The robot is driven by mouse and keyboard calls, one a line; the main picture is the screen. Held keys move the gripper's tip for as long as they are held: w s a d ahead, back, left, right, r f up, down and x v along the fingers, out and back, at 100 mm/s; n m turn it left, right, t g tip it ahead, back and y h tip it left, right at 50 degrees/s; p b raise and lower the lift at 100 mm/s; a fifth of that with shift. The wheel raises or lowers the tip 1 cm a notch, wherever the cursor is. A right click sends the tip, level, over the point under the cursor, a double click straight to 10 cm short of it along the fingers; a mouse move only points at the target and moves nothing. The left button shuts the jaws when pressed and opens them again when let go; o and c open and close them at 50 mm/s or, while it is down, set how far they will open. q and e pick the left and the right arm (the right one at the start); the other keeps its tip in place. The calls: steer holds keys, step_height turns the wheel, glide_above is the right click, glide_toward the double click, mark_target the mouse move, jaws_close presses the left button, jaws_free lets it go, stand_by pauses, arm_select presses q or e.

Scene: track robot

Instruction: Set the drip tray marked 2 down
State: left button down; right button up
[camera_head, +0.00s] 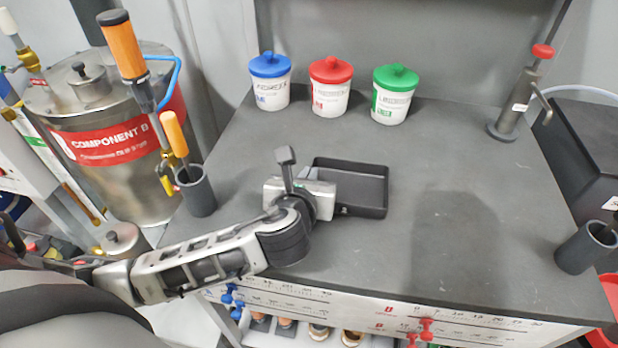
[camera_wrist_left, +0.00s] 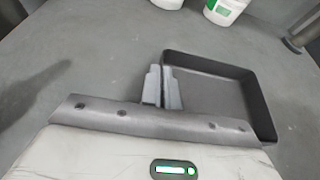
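The drip tray (camera_head: 372,205) is a shallow, dark grey rectangular tray over the middle of the dark worktop (camera_head: 440,145). No readable number shows on it. My left gripper (camera_head: 318,190) is at its left side. In the left wrist view the fingers (camera_wrist_left: 163,88) are close together at the tray's left wall, one outside and one inside, pinching it. The tray (camera_wrist_left: 258,110) looks level and empty there. I cannot tell whether its underside touches the worktop. My right gripper is not in view.
Blue (camera_head: 270,92), red (camera_head: 330,98) and green-lidded (camera_head: 393,105) jars stand along the back. A dark cup with a tool (camera_head: 196,192) is at the left edge, another dark cup (camera_head: 585,250) at the right. A pump-like stand (camera_head: 512,115) is back right. The worktop's right half is clear.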

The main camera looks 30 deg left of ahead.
arm_select(q)
steer(key=shift+f, duration=0.2)
steer(key=c, duration=1.7)
jaws_free()
steer(key=shift+s+r, duration=0.1)
steer(key=shift+r, duration=0.05)
steer(key=v, duration=1)
steer(key=shift+s+d+p, duration=0.1)
steer(key=shift+s+p, duration=0.15)
steer(key=shift+p, duration=0.05)
steer(key=shift+s+d+r, duration=0.15)
steer(key=shift+s+r, duration=0.15)
steer(key=shift+s, duration=0.2)
